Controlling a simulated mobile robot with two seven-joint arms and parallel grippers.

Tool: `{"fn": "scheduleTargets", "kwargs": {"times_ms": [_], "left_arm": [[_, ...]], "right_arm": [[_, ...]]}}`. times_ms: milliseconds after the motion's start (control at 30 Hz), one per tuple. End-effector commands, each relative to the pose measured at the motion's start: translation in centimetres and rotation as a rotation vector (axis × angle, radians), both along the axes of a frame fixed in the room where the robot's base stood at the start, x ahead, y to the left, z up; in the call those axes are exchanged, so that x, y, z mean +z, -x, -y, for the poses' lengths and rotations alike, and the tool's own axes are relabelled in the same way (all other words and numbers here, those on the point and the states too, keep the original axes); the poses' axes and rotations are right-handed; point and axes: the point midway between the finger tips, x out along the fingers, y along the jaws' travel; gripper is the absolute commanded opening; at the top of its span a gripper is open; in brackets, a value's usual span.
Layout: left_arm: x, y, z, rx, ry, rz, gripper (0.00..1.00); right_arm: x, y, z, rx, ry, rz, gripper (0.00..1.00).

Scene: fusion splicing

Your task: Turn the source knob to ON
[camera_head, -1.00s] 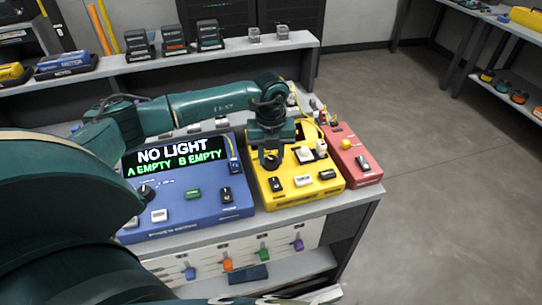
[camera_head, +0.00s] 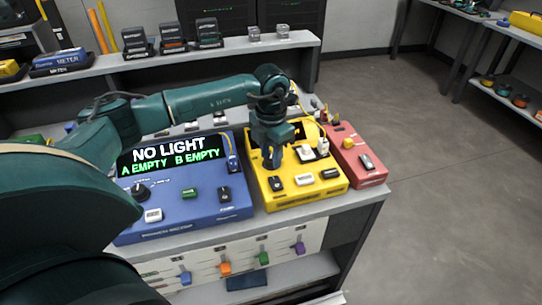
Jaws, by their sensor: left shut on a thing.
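The yellow box (camera_head: 333,184) sits on the bench between a blue box and a red box. My left gripper (camera_head: 272,163) points down at the yellow box's left rear part. It is shut on a small dark knob there, which I take to be the source knob; the fingers hide most of it, and its pointer and markings cannot be read. The blue box (camera_head: 185,228) has a screen (camera_head: 175,157) reading "NO LIGHT, A EMPTY B EMPTY". My right gripper is not in view.
The yellow box also carries dark and white switches on its front and white parts behind them. The red box (camera_head: 372,182) stands close on its right. A raised shelf (camera_head: 170,64) with small devices runs behind. Open floor lies to the right.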

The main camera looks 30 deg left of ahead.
Motion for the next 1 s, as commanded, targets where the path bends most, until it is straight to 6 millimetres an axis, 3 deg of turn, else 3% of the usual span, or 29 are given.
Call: {"fn": "scheduleTargets", "kwargs": {"times_ms": [500,1000], "left_arm": [[0.07,-0.10,-0.06,-0.344,0.000,0.004,0.09],[0.15,-0.10,-0.04,-0.413,0.000,0.004,0.09]], "right_arm": [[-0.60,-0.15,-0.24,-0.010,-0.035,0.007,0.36],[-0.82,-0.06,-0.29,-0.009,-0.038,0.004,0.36]]}}
